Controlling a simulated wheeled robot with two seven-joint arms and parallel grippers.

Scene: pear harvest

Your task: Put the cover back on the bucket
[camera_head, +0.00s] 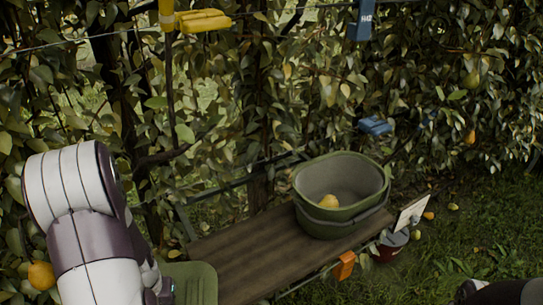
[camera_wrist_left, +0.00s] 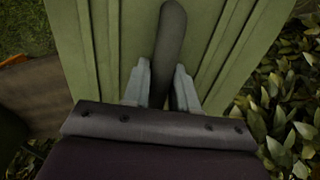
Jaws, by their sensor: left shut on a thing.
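The green bucket (camera_head: 340,225) stands upright and uncovered on a wooden plank bench (camera_head: 250,255), with a yellow pear (camera_head: 329,202) inside. The ribbed green cover (camera_head: 197,284) shows at the bottom of the head view, left of the bucket and apart from it. It fills much of the left wrist view (camera_wrist_left: 100,50). My left gripper (camera_wrist_left: 161,82) is shut on the cover's dark handle (camera_wrist_left: 169,40). In the head view my left arm mostly hides that gripper. My right gripper is out of view; only a bit of my right arm shows at the bottom right.
A leafy hedge (camera_head: 220,110) runs behind the bench. A red bucket (camera_head: 390,246), a white card (camera_head: 411,212) and an orange tag (camera_head: 344,265) are near the bench's right side. Fallen pears lie on the grass (camera_head: 480,230) at right. A yellow clamp (camera_head: 203,21) hangs above.

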